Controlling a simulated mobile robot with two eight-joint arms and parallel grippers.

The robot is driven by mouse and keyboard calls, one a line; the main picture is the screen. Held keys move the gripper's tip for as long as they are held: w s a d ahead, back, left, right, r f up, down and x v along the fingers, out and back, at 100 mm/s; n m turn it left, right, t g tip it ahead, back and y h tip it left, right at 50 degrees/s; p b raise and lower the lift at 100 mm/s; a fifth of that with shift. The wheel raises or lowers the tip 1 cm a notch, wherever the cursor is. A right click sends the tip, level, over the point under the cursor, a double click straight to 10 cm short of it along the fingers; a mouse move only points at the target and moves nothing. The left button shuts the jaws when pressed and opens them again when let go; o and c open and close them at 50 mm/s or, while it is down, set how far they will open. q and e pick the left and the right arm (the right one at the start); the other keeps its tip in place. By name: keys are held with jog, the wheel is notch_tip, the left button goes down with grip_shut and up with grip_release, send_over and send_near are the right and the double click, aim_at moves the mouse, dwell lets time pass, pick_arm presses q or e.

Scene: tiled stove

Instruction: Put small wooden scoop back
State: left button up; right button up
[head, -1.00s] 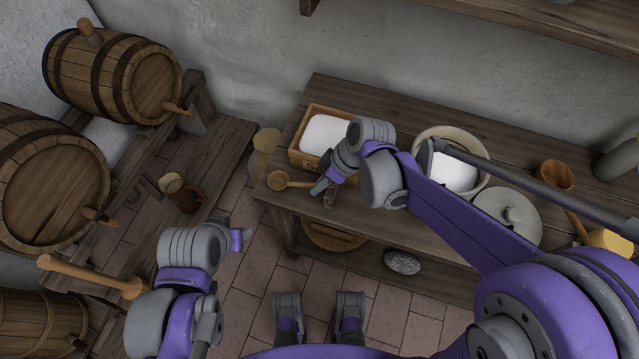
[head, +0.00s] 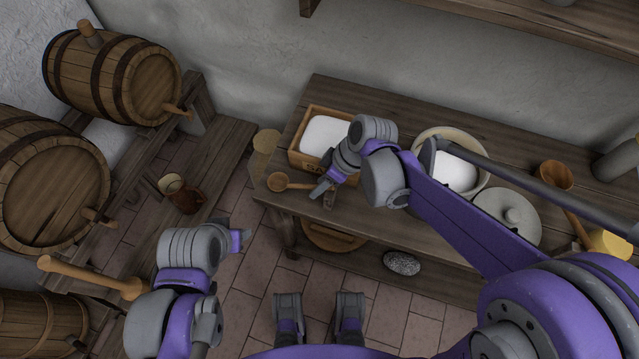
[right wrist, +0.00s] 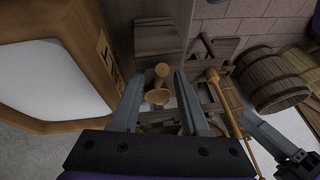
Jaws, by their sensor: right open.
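The small wooden scoop (head: 278,181) lies on the table near its front left corner, its bowl to the left and its handle running right toward my right gripper. My right gripper (head: 324,193) is open at the handle's right end, in front of the salt box. In the right wrist view, a round wooden piece (right wrist: 158,97) that looks like the scoop shows between the two fingers. I cannot tell whether the fingers touch it. My left gripper (head: 238,240) is out over the floor, left of the table; its fingers are too small to read.
A wooden box (head: 310,160) of white salt stands behind the scoop. A pale crock (head: 482,182) and grey lid (head: 507,215) stand to the right, partly behind my right arm. Barrels (head: 110,75) and a brown jug (head: 186,200) are at left. A stone (head: 402,263) lies on the floor.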

jog(key=p+v, duration=0.2)
jog(key=v, duration=0.9)
jog(key=s+d+f+m+t+h, duration=0.4)
jog(key=s+d+f+m, duration=0.1)
jog(key=s+d+m, duration=0.7)
jog(key=shift+s+d+t+h, duration=0.2)
jog(key=shift+t+h, duration=0.1)
jog(key=shift+h, duration=0.1)
